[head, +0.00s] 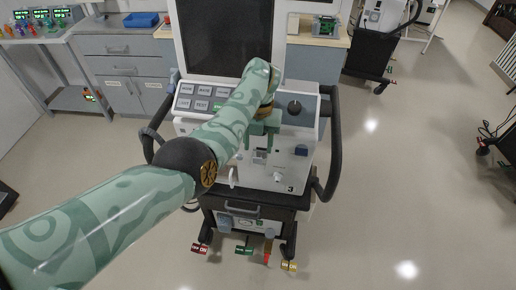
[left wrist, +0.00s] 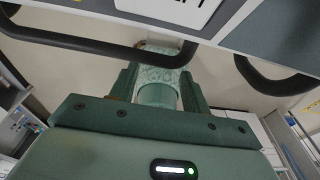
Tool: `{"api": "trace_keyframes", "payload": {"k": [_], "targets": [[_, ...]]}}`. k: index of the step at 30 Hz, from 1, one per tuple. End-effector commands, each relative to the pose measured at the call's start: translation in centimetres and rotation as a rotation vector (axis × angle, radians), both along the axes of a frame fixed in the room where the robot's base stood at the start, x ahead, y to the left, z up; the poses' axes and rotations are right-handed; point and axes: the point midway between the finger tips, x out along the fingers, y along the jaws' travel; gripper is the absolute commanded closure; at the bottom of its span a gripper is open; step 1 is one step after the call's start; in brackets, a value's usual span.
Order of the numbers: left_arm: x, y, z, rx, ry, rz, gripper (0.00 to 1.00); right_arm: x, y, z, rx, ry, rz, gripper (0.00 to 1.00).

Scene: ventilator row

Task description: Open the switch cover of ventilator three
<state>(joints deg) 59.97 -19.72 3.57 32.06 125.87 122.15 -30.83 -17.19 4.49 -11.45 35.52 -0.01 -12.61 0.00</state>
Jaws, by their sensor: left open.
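Ventilator three (head: 299,170) stands in the middle of the head view, with the number 3 low on its pale front. My left arm reaches across it from the left. My left gripper (head: 262,142) is open in front of the front panel, its fingers pointing down. A small grey-white part that looks like the switch cover (head: 260,156) shows just below the fingertips. I cannot tell whether they touch it or whether it is up or down. In the left wrist view, the left gripper (left wrist: 158,88) shows its two fingers apart. My right gripper is not in view.
A grey button panel (head: 201,97), a dark knob (head: 295,107) and a blue part (head: 301,150) are around the gripper. Black side handles (head: 334,145) flank the ventilator. A drawer cabinet (head: 125,70) stands behind left.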

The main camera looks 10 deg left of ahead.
Motion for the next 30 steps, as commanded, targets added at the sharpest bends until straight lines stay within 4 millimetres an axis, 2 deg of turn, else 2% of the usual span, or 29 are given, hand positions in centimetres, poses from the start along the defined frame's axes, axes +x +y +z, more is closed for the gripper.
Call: {"api": "trace_keyframes", "payload": {"k": [1, 3, 9, 12, 18, 30], "targets": [[0.3, -0.1, 1.9, -0.001, -0.006, 0.0, 0.53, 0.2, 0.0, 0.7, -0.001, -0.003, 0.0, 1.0], [0.6, -0.1, 3.9, -0.002, -0.006, -0.001, 0.53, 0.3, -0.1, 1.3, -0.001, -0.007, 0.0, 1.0], [1.4, -0.2, 9.0, -0.001, -0.004, -0.001, 0.53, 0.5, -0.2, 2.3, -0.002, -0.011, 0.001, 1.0], [1.7, -0.2, 10.8, -0.001, -0.003, -0.002, 0.53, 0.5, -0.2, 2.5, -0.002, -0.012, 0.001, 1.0], [2.0, -0.2, 12.7, 0.0, -0.001, -0.002, 0.53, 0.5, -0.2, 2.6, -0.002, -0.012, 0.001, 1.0], [2.0, -0.2, 12.9, 0.0, 0.0, -0.002, 0.53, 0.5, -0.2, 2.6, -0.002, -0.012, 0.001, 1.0]]}}
